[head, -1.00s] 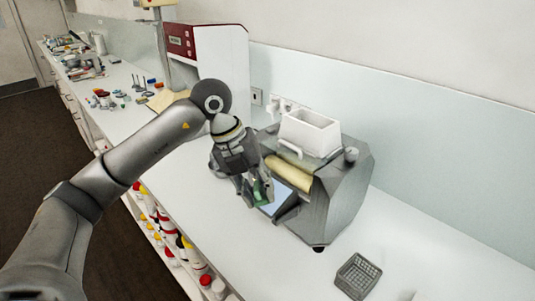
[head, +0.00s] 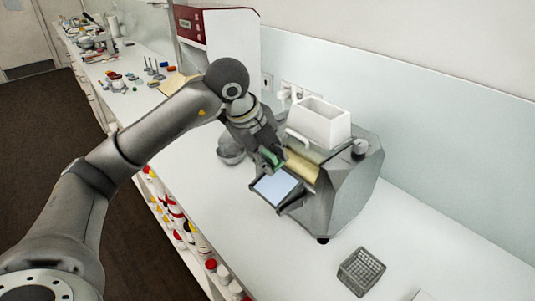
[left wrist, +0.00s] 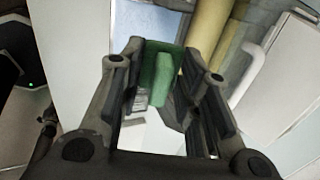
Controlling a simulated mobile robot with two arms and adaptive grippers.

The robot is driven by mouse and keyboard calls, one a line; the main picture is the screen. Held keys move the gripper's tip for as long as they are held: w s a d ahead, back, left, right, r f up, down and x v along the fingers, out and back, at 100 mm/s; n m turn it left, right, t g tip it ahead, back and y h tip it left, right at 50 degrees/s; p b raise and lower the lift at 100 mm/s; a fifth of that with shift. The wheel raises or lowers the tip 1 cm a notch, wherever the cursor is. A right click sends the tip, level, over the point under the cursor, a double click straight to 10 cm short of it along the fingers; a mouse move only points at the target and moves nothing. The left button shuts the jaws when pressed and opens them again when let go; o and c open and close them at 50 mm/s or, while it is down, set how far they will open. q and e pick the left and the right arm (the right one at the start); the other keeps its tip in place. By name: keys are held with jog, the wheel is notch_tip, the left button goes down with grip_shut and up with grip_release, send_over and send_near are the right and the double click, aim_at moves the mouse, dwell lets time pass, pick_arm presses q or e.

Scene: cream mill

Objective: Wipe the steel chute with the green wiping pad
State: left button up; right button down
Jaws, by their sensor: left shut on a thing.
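My left gripper (head: 271,160) is shut on the green wiping pad (head: 270,154) and holds it just above the upper end of the steel chute (head: 273,188). In the left wrist view the pad (left wrist: 160,72) sits between the fingers of the gripper (left wrist: 162,85). The chute slopes out from the front of the grey mill (head: 345,190), below a cream roller (head: 301,168). I cannot tell whether the pad touches the chute. My right gripper is not in view.
A white hopper (head: 319,122) stands on top of the mill. A grey wire basket (head: 361,271) stands on the white counter at the front right. Small items lie further back along the counter.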

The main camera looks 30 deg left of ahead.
pick_arm(q)
jog(key=b, duration=0.3)
send_over(270, 191)
jog(key=w, duration=0.2)
jog(key=f, duration=0.6)
jog(key=shift+w+d, duration=0.1)
jog(key=shift+d, duration=0.3)
jog(key=shift+s+a+f+b, duration=0.3)
jog(key=shift+s+b, duration=0.2)
jog(key=shift+s, duration=0.15)
jog(key=shift+s+a+f+b, duration=0.2)
jog(key=shift+s+f+b, duration=0.1)
jog(key=shift+s+b, duration=0.25)
jog(key=shift+s+a, duration=0.2)
jog(key=shift+s, duration=0.5)
jog(key=shift+w+d+f+b, duration=0.1)
jog(key=shift+w+f+b, duration=0.1)
jog(key=shift+f+b, duration=0.4)
jog(key=shift+r, duration=0.15)
